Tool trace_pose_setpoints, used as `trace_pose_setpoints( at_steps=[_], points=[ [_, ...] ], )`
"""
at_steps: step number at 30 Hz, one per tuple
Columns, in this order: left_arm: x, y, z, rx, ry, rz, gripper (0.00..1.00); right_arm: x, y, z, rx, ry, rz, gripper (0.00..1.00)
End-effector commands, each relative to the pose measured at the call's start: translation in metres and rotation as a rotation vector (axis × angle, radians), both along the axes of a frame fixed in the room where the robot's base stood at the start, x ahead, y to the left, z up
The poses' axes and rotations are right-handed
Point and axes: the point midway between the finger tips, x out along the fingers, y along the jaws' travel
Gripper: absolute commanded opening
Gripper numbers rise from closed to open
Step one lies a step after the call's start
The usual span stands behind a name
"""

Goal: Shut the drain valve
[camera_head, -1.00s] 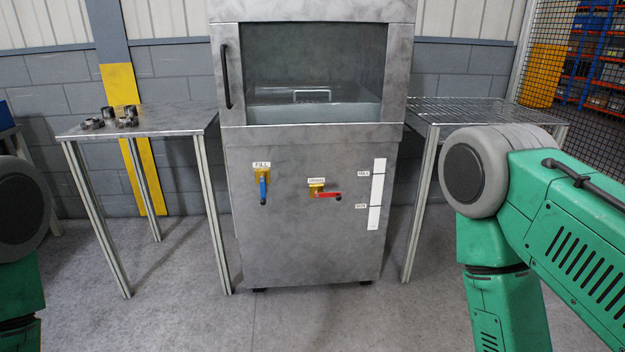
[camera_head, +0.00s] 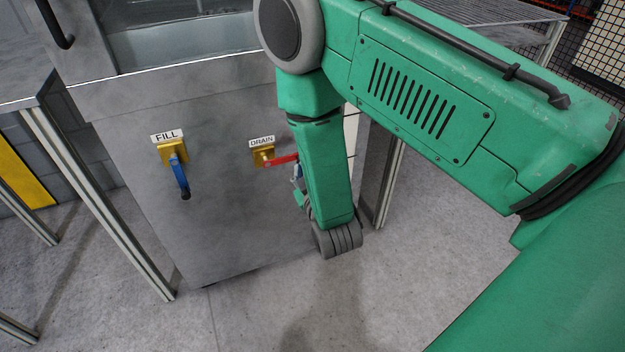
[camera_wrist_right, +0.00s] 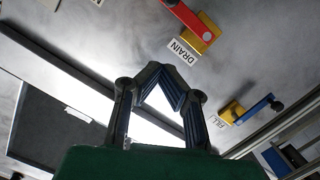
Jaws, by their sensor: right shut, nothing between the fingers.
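The drain valve (camera_head: 262,157) is a yellow fitting under a DRAIN label on the metal cabinet front. Its red handle (camera_head: 281,160) points right, about level, and its outer end reaches my right forearm. In the right wrist view the red handle (camera_wrist_right: 186,17) is at the top, beside the yellow drain fitting (camera_wrist_right: 203,36). My right gripper (camera_head: 298,174) is close to the handle's outer end, partly hidden by my forearm. In the wrist view its fingers (camera_wrist_right: 166,72) are shut and empty, apart from the handle in the picture. My left gripper is not in view.
The fill valve (camera_head: 173,153) has a blue handle (camera_head: 180,178) hanging down, left of the drain valve. A table leg (camera_head: 95,205) stands left of the cabinet. A wire-topped table (camera_head: 470,12) is on the right. The floor in front is clear.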

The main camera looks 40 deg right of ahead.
Motion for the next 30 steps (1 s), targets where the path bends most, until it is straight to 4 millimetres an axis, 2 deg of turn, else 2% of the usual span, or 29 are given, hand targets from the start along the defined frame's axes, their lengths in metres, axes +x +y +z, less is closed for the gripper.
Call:
trace_pose_setpoints(
  at_steps=[11, 13, 18, 30],
  points=[
    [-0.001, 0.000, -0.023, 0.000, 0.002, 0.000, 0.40, 0.076, -0.026, -0.016, 0.004, 0.000, 0.000, 0.00],
    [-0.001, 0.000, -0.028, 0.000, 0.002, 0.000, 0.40, 0.074, -0.031, -0.030, 0.004, 0.008, 0.000, 0.00],
    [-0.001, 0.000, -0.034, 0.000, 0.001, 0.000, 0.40, 0.073, -0.040, -0.046, 0.004, 0.006, 0.000, 0.00],
    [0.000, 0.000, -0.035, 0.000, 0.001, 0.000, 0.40, 0.072, -0.043, -0.050, 0.005, 0.005, 0.002, 0.00]
  ],
)
